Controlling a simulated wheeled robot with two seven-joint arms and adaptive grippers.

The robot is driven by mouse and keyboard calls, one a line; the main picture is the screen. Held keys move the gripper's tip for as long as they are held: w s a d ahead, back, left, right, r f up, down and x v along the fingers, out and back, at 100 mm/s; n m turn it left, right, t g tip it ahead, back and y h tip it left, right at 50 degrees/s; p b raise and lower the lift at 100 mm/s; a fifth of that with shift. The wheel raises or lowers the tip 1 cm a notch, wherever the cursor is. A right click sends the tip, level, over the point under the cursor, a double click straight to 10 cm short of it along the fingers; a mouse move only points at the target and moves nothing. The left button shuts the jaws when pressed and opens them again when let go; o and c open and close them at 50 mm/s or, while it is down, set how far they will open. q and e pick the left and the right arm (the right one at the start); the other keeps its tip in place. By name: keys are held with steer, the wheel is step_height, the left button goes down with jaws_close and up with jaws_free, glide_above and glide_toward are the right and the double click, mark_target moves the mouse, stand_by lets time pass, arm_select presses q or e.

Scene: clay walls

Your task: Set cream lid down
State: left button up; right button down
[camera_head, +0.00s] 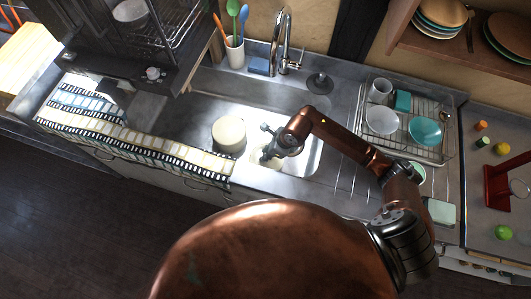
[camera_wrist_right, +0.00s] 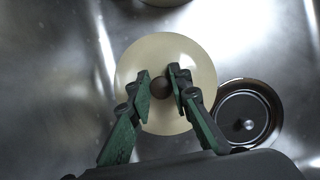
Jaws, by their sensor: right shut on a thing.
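The cream lid (camera_wrist_right: 158,52) is round with a dark knob (camera_wrist_right: 160,88) and fills the middle of the right wrist view. My right gripper (camera_wrist_right: 160,86) is shut on the knob, with its green-padded fingers on both sides. In the head view my right gripper (camera_head: 268,150) is over the sink, and the arm hides most of the lid beneath it. A cream pot (camera_head: 228,134) stands in the sink to the left of the gripper; its edge shows at the top of the wrist view (camera_wrist_right: 165,2). I cannot tell whether the lid touches the sink floor. My left gripper is not in view.
The steel sink (camera_head: 180,130) has a dark drain (camera_wrist_right: 246,116) beside the lid. A faucet (camera_head: 283,45) rises behind. A dish rack (camera_head: 440,150) with bowls is at right; a striped towel (camera_head: 150,148) lies along the front edge.

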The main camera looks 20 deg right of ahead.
steer(key=c, duration=1.8)
jaws_free()
steer(key=shift+o, duration=0.2)
steer(key=shift+r, duration=0.1)
steer(key=p+v, duration=0.2)
steer(key=v, duration=1)
steer(key=shift+w, duration=0.1)
